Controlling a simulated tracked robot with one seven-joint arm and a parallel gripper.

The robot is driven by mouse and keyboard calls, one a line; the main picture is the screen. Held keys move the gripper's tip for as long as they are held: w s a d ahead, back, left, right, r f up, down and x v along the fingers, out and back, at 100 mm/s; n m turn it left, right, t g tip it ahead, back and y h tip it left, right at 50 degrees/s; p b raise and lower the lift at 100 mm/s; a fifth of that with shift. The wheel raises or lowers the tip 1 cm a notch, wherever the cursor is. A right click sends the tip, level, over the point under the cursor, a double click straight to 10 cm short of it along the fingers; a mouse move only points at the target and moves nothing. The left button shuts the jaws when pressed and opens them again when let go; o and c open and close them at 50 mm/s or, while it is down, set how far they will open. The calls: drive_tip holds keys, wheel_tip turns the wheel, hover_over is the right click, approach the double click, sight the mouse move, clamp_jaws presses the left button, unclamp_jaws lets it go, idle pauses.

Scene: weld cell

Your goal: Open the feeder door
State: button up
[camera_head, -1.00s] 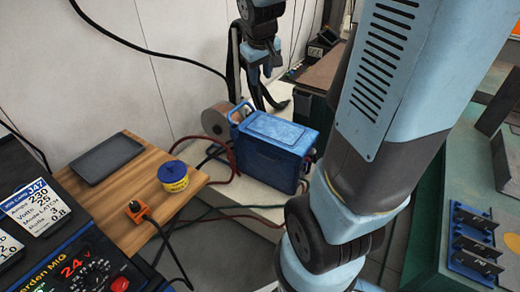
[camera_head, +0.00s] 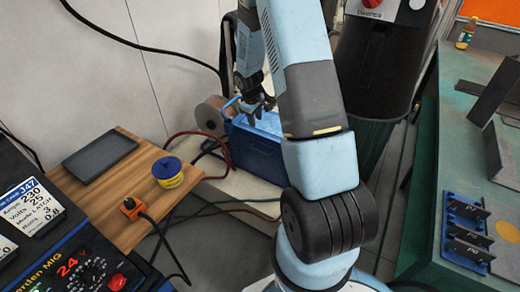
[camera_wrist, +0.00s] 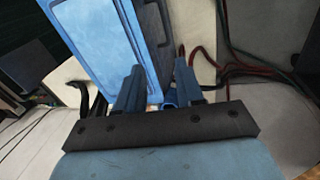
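The feeder is a blue box (camera_head: 252,158) on a pale bench, partly hidden behind my arm. A blue handle bar (camera_head: 229,104) shows at its left end. My gripper (camera_head: 258,112) is pointed down at the top of the box near that end. In the wrist view, my gripper (camera_wrist: 158,68) has its two fingers apart. A large light-blue panel (camera_wrist: 98,38) of the feeder lies ahead, with a darker part of the box beside it. Small blue parts show between the finger bases. Whether a finger touches the feeder is unclear, and I cannot tell if the door is ajar.
A wire spool (camera_head: 211,116) stands left of the feeder. Red and dark cables run around it. A green table (camera_head: 425,215) is right.

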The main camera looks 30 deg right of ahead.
approach(260, 152)
drive_tip(key=shift+n, duration=0.4)
drive_tip(key=f, duration=0.2)
drive_tip(key=w+d+f, duration=0.1)
drive_tip(key=f, duration=0.4)
drive_tip(key=shift+w+d+f, duration=0.15)
drive_tip(key=shift+d+f, duration=0.1)
drive_tip(key=shift+f, duration=0.05)
clamp_jaws()
drive_tip(key=shift+w+d+r, duration=0.1)
idle(1.1)
